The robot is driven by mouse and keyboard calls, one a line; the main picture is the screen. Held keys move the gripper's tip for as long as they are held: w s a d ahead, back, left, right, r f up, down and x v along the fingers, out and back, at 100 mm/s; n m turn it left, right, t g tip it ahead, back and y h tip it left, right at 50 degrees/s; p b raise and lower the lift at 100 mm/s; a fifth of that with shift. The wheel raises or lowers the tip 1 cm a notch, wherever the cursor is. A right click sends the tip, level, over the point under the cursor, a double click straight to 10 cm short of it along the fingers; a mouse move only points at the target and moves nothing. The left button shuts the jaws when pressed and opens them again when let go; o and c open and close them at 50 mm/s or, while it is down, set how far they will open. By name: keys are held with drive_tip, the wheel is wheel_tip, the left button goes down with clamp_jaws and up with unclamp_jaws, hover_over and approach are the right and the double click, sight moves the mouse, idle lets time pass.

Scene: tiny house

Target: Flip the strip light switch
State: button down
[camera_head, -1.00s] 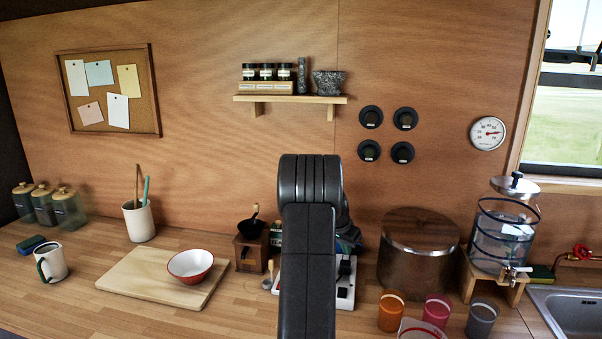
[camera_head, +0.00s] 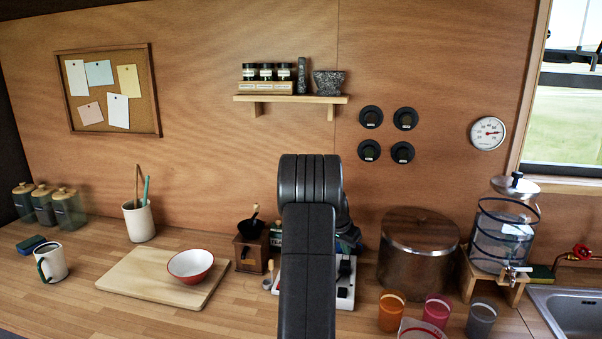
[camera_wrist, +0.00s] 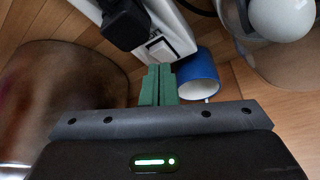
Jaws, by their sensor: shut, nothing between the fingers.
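The white power strip (camera_wrist: 176,32) lies on the counter; in the wrist view it runs from the top edge down to just beyond my fingertips. A pale rocker switch (camera_wrist: 157,50) sits at its near end. My gripper (camera_wrist: 159,68) is shut and empty, its green fingers together. The fingertips appear just below the switch; I cannot tell whether they touch it. In the head view, my arm hides much of the strip (camera_head: 345,287) and my fingers are out of sight.
A black plug (camera_wrist: 124,24) sits in the strip. A blue cup (camera_wrist: 197,76) is close to the right of my fingers. A large metal pot (camera_head: 419,262) stands right of the strip, a coffee grinder (camera_head: 251,252) left. Several cups, including an orange one (camera_head: 391,313), stand in front.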

drive_tip(key=shift+f+b, duration=0.75)
drive_tip(key=shift+f, duration=0.15)
drive_tip(key=shift+r, duration=0.1)
drive_tip(key=shift+r+p, duration=1.7)
drive_tip(key=shift+r, duration=1.35)
drive_tip(key=shift+f, duration=0.1)
wheel_tip(320, 180, down, 6)
drive_tip(key=b, duration=0.3)
drive_tip(key=shift+f+b, duration=0.1)
drive_tip(key=shift+b, duration=0.2)
drive_tip(key=shift+r+p, duration=0.35)
